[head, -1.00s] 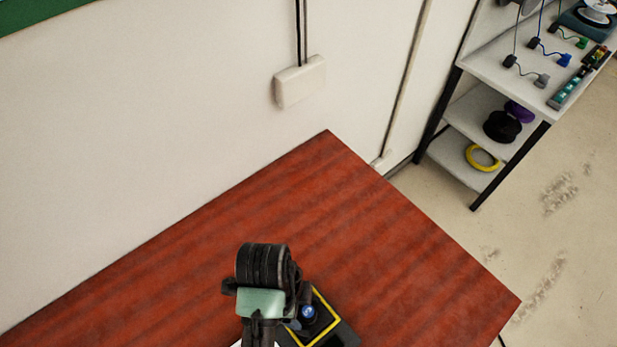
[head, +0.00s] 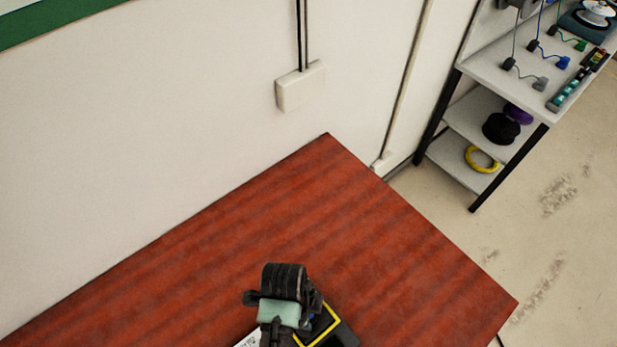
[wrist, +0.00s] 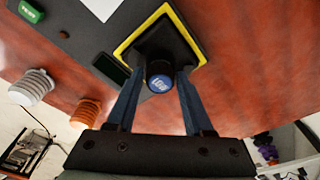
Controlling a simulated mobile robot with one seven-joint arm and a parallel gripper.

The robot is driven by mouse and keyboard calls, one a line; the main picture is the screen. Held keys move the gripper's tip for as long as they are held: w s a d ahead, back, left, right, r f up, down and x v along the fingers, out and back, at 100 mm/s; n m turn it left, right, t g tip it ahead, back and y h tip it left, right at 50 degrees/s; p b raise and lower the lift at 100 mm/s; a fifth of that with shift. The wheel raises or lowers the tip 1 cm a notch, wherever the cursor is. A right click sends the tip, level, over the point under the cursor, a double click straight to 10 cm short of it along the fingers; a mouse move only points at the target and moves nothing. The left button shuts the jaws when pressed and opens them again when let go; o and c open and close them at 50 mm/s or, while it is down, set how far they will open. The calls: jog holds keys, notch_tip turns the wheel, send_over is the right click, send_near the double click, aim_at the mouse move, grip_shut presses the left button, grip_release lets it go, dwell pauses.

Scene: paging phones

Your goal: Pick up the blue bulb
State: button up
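In the wrist view, a dark round piece with a blue, white-lettered cap (wrist: 159,79) stands in a yellow-framed square (wrist: 128,47) on a dark box; it appears to be the blue bulb. My gripper (wrist: 160,90) is open, with one finger on each side of it and narrow gaps visible. I cannot tell how far down the fingers reach. In the head view my gripper (head: 283,310) is over the box and hides most of the blue piece, with a little blue (head: 312,320) showing beside it.
The box has a green button (wrist: 30,12). A white ribbed piece (wrist: 32,87) and an orange ribbed piece (wrist: 87,112) stand nearby on the red wooden table (head: 330,230). A shelf unit (head: 500,85) stands to the right. The table's far part is clear.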

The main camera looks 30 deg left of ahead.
grip_shut()
